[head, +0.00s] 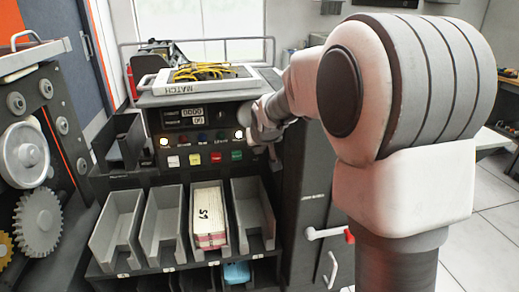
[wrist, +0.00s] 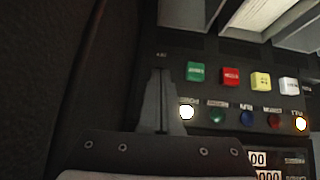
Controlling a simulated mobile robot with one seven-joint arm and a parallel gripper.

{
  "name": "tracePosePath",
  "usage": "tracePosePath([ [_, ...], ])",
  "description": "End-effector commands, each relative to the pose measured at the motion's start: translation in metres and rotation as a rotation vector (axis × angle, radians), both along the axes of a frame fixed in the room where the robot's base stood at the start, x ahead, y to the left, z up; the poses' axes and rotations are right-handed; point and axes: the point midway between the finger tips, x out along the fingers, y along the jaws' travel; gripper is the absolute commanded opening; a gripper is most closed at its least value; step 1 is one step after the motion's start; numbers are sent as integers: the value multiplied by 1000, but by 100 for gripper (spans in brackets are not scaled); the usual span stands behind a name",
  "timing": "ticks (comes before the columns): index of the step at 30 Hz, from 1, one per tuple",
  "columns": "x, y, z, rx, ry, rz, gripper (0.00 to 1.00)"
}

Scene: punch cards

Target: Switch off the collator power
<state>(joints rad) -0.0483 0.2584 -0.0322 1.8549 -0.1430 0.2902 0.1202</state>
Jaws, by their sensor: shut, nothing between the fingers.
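The collator's dark control panel (head: 200,140) stands ahead of me, with a row of white, yellow, red and green (head: 236,155) buttons. Above the buttons is a row of lamps; the left (head: 164,142) and right (head: 239,134) ones glow. My gripper (head: 252,138) is at the panel's right end, just right of the glowing right lamp. In the wrist view the panel appears upside down, and my shut, empty fingers (wrist: 161,72) point along it beside the green button (wrist: 196,72) and a lit lamp (wrist: 187,112). Whether they touch the panel I cannot tell. No switch is clearly visible at the fingertips.
Grey card bins (head: 118,232) stand below the panel, one holding a card stack (head: 208,215). A tray (head: 165,90) with yellow cables lies on top. A white handle with a red end (head: 330,233) is at lower right. A geared machine (head: 25,155) stands left.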

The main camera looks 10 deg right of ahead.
Motion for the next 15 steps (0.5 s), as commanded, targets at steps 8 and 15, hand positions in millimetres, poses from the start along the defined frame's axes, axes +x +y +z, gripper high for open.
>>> tracePosePath([
  [8, 1, 0, -3, 0, 0, 0, 0],
  [15, 0, 0, -7, 0, 0, 0, 0],
])
